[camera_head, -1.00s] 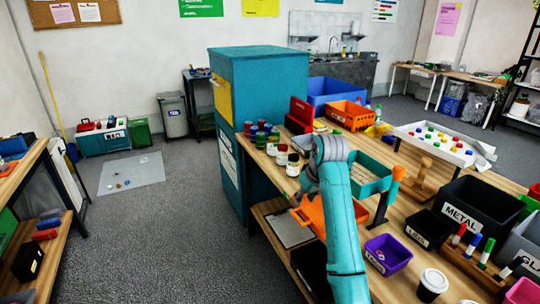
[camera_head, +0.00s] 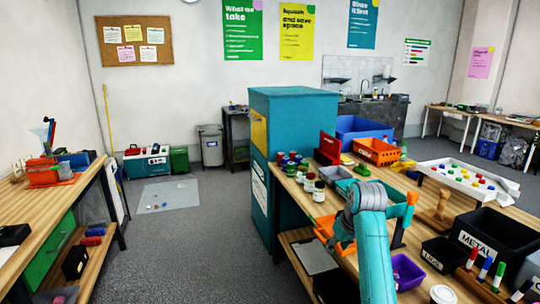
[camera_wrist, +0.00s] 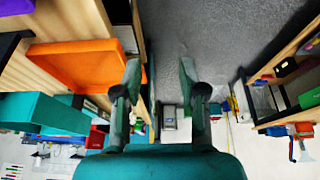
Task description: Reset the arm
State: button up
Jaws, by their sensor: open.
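My arm (camera_head: 372,245) shows in the head view, reaching over the wooden worktable (camera_head: 447,283) on the right, its elbow bent near the orange tray (camera_head: 325,232). The orange tray also shows in the wrist view (camera_wrist: 75,65), just left of the left finger.
Jars (camera_head: 319,191), a purple bin (camera_head: 408,270), a black metal bin (camera_head: 490,240) and a wooden stand (camera_head: 437,212) crowd the worktable around my arm. A teal cabinet (camera_head: 300,120) stands behind it. A second table (camera_head: 45,215) is at left.

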jog(key=s+f+m+t, duration=0.1)
jog(key=s+f, duration=0.4)
jog(key=f, duration=0.6)
jog(key=s+f+t, duration=0.1)
jog(key=s+f, duration=0.3)
jog(key=f, duration=0.6)
jog(key=s+a+f+m+t, duration=0.1)
jog(key=s+f, duration=0.4)
jog(key=s, duration=0.4)
jog(key=s+f+t, duration=0.2)
jog(key=s+f, duration=0.3)
jog(key=s, duration=0.3)
jog(key=s+r+m+t+h, duration=0.1)
jog(key=s+r+t, duration=0.25)
jog(key=s, duration=1.85)
jog(key=s+r+t, duration=0.2)
jog(key=s+r, duration=1.2)
jog(key=r, duration=0.1)
jog(key=shift+s+a+r+m, duration=0.15)
jog(key=shift+r+m, duration=0.05)
jog(key=shift+m, duration=0.1)
jog(key=c, duration=0.4)
